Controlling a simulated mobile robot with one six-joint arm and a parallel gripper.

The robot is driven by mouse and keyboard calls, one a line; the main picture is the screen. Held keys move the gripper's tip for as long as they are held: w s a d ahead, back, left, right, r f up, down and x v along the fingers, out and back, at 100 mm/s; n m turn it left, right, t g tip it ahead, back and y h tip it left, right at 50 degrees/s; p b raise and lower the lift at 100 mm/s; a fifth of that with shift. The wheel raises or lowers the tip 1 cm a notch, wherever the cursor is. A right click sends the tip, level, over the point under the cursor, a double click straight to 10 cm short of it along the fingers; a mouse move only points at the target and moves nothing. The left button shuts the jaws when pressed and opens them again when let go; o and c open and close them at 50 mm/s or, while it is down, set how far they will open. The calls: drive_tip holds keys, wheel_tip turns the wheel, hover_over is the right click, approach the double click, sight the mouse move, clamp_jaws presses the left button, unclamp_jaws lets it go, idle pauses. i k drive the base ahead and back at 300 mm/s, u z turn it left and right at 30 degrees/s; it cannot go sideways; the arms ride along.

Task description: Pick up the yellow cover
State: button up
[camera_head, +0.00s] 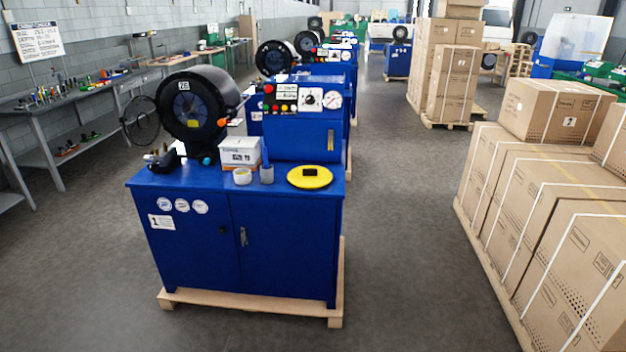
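The yellow cover (296,179) is a round, flat disc with a small black block-like part at its middle. It lies flat on the top right of the nearest blue crimper cabinet (285,245), close to its right edge. Nothing covers the disc. My gripper is not in view.
A white box (240,152) and the black crimper head (198,112) stand on the cabinet, left of the cover. A control panel box (292,135) rises behind it. Cartons (545,190) line the right. The aisle floor (400,240) is clear.

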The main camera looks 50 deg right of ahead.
sight(308, 177)
drive_tip(key=i, duration=0.9)
drive_tip(key=u, duration=0.05)
